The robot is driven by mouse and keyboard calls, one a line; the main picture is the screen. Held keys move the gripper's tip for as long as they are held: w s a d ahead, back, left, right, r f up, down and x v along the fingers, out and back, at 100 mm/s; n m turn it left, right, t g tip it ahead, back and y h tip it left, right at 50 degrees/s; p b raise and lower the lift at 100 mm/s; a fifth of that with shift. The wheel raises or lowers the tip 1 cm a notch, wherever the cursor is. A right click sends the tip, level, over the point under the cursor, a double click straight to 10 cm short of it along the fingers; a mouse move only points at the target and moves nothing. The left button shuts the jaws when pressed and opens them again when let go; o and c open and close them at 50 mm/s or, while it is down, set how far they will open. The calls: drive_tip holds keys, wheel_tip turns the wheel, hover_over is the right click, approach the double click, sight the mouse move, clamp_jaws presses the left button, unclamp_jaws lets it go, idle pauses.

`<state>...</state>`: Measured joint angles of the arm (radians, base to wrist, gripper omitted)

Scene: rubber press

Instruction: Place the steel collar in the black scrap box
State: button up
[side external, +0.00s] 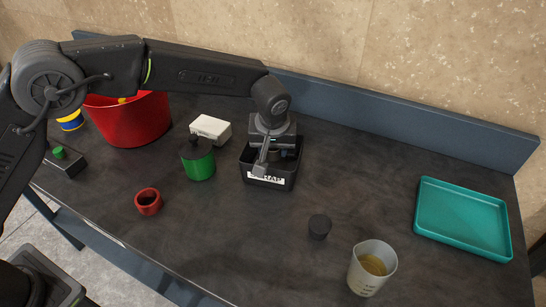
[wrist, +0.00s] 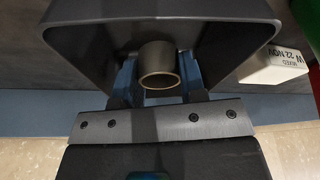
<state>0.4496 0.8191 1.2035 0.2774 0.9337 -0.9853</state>
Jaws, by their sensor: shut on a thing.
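The black scrap box (side external: 283,180) stands on the table near the middle, with a white label on its front. My gripper (side external: 272,155) is over the box, with its fingers at or inside the opening. In the wrist view, my gripper (wrist: 158,80) is shut on the steel collar (wrist: 158,72), a short metal ring held between blue finger pads. The collar lies within the outline of the box (wrist: 65,35) there. Whether it touches the box floor I cannot tell. In the side view the collar is mostly hidden by my gripper.
A white carton (side external: 211,128) and a green cylinder (side external: 197,160) stand just left of the box. A red bucket (side external: 130,120) and a red ring (side external: 148,201) are farther left. A black cylinder (side external: 319,227), a beaker (side external: 371,268) and a teal tray (side external: 463,217) are to the right.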

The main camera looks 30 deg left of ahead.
sight(273, 166)
drive_tip(key=shift+f, duration=2.05)
drive_tip(key=shift+f, duration=0.2)
drive_tip(key=o, duration=1)
